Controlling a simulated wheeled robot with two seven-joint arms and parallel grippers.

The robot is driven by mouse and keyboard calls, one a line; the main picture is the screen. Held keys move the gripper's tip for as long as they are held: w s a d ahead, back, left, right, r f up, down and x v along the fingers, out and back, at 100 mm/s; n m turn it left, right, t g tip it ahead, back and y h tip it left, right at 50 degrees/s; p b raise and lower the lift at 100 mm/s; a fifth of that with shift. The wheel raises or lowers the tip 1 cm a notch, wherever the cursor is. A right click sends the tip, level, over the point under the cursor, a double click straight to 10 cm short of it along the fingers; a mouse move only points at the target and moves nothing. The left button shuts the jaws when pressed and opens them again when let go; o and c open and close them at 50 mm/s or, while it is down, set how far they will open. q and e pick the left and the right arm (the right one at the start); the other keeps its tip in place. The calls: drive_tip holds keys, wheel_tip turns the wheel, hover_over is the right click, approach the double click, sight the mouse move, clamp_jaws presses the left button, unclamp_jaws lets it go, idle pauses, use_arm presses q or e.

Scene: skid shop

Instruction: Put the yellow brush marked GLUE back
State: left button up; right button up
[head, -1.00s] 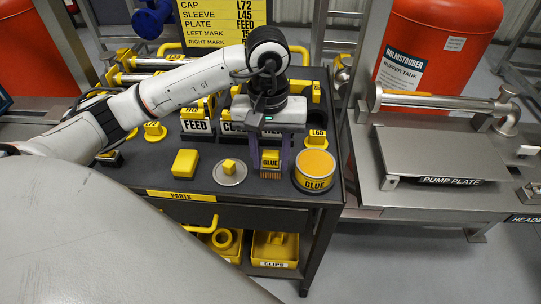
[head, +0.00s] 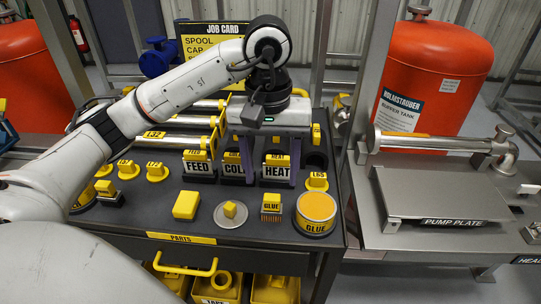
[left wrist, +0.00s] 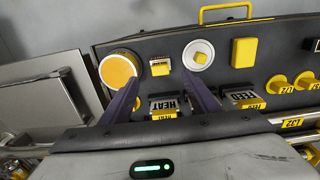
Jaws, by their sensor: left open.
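The yellow brush marked GLUE (head: 271,206) rests on the dark bench top, bristles toward the front edge. It is between a round grey disc with a yellow knob (head: 231,212) and the yellow-topped pot marked GLUE (head: 316,212). The brush also shows in the left wrist view (left wrist: 163,65), beyond the fingertips. My left gripper (head: 256,168) is open and empty, with its purple fingers wide apart. It is behind the brush, by the COLD and HEAT blocks, clear of the brush. My right gripper is not in view.
Blocks marked FEED (head: 198,166) and HEAT (head: 276,172) stand behind the brush. A yellow block (head: 186,205) lies left of the disc. Yellow bins (head: 275,290) are below the bench. A steel pump plate (head: 440,192) is at the right.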

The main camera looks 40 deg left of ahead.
use_arm(q)
drive_tip(key=shift+r, duration=1.7)
